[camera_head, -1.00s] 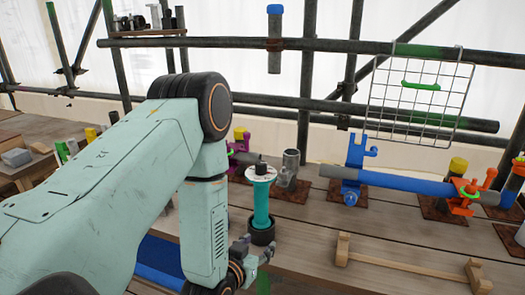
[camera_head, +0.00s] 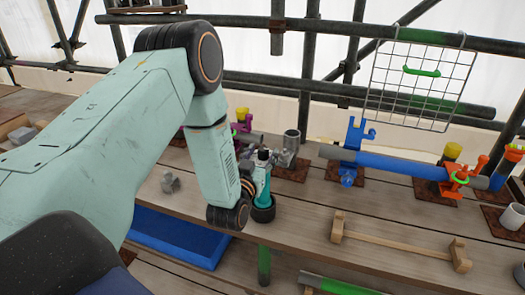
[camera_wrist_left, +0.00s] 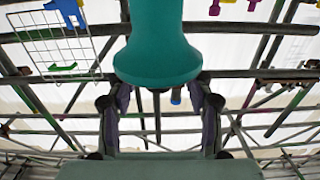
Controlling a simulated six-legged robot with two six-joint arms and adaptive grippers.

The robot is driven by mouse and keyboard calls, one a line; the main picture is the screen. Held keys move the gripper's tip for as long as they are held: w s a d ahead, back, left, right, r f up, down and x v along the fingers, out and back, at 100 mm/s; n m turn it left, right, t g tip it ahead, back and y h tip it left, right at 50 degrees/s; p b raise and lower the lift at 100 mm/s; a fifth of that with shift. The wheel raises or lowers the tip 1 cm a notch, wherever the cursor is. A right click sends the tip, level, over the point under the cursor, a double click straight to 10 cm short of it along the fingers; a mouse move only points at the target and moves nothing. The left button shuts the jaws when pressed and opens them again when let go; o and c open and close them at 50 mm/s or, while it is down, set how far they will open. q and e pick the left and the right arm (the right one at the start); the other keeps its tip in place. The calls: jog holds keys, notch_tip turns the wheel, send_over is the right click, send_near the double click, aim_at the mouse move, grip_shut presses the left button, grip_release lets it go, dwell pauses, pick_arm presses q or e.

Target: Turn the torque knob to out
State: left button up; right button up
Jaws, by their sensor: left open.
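The teal tool (camera_head: 262,182) with a dark top stands upright in a black round base (camera_head: 264,212) on the wooden deck. Its teal handle also fills the top middle of the left wrist view (camera_wrist_left: 158,48). My left gripper (camera_head: 248,174) is beside the tool's upper part, on its left in the head view. In the left wrist view its two fingers (camera_wrist_left: 160,98) are spread, with the flared teal end between and beyond them. I cannot make out knob markings, and my arm hides part of the tool. My right gripper is not in view.
A grey pipe stub (camera_head: 291,143) and purple clamp (camera_head: 243,134) stand behind the tool. A blue pipe (camera_head: 405,167) lies in clamps to the right. A wooden rack (camera_head: 395,243) is at front right.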

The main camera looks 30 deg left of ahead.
pick_arm(q)
jog(key=shift+w, duration=0.6)
jog(key=shift+a, duration=0.1)
jog(key=shift+c, duration=1.4)
jog(key=shift+s, duration=0.1)
grip_shut()
